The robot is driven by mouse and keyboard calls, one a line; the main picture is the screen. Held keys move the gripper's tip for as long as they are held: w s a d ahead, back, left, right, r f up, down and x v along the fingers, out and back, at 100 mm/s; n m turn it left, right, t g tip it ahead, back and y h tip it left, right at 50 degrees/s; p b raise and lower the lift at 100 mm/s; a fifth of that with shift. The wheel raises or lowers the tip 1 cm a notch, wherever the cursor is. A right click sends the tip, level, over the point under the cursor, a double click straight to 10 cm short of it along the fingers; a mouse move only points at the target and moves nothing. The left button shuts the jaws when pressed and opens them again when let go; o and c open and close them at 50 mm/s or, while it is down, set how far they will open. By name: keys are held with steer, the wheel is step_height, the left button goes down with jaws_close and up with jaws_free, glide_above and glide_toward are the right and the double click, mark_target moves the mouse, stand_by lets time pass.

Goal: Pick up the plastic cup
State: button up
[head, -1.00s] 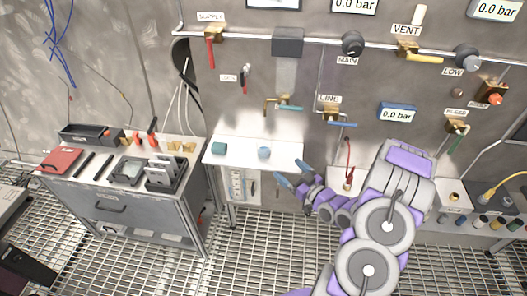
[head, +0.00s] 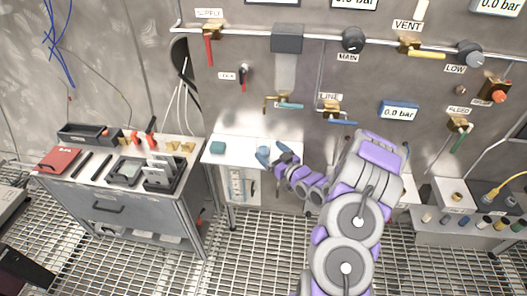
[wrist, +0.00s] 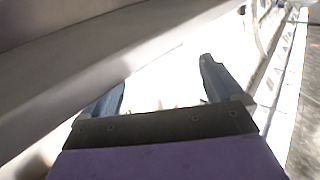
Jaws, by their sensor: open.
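My gripper (head: 270,152) is open at the right part of this shelf. I cannot make out the cup there.
A teal block (head: 217,147) sits on the shelf's left part. A grey workbench (head: 110,205) with tools and trays stands at left. Valve handles, such as the teal one (head: 290,106), jut from the wall above the shelf. Open metal grating lies in front.

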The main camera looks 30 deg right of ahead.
mark_target(268, 149)
steer(key=shift+b+x, duration=0.55)
steer(key=shift+x, duration=1.75)
steer(key=shift+a+r, duration=0.1)
steer(key=shift+s, duration=0.1)
steer(key=c, duration=1.1)
steer(key=shift+c, duration=0.2)
steer(key=shift+r, duration=0.15)
